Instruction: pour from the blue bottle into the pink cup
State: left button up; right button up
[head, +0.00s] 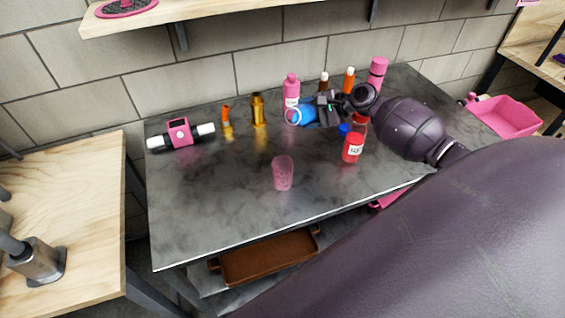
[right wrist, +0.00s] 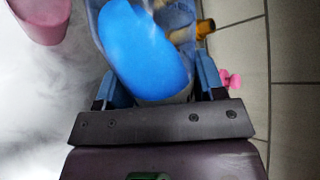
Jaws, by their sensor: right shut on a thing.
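The blue bottle (head: 298,116) is clear with bright blue contents. My right gripper (head: 318,114) is shut on it, above the back part of the dark table. The bottle looks tilted, with its blue end to the left, and its neck is hard to make out. In the right wrist view the blue bottle (right wrist: 145,50) sits between the fingers of my right gripper (right wrist: 158,85). The pink cup (head: 283,172) stands upright on the table, in front of and slightly left of the bottle, apart from it. The pink cup (right wrist: 42,14) also shows at the top left of the right wrist view. My left gripper is out of view.
A pink bottle (head: 291,90), a gold bottle (head: 258,110) and other bottles stand at the back. A pink and white device (head: 179,132) lies at the left. The table's front left is clear.

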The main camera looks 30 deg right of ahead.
jog(key=shift+w+d+f+n+h+b, duration=0.1)
jog(key=shift+d+f+n+h+b, duration=0.15)
jog(key=shift+f+n+h+b, duration=0.55)
dwell(1.4)
jog(key=shift+a+f+n+t+h+p, duration=0.15)
jog(key=shift+a+f+t+h+p, duration=0.1)
jog(key=shift+f, duration=0.35)
jog(key=shift+a+f+n+t+h+p, duration=0.15)
jog(key=shift+f+t, duration=0.1)
jog(key=shift+f, duration=0.3)
dwell(0.7)
jog(key=shift+f+p, duration=0.35)
jog(key=shift+p, duration=0.1)
dwell(1.2)
jog(key=shift+f+n+h, duration=0.15)
jog(key=shift+n+h, duration=0.25)
dwell(0.8)
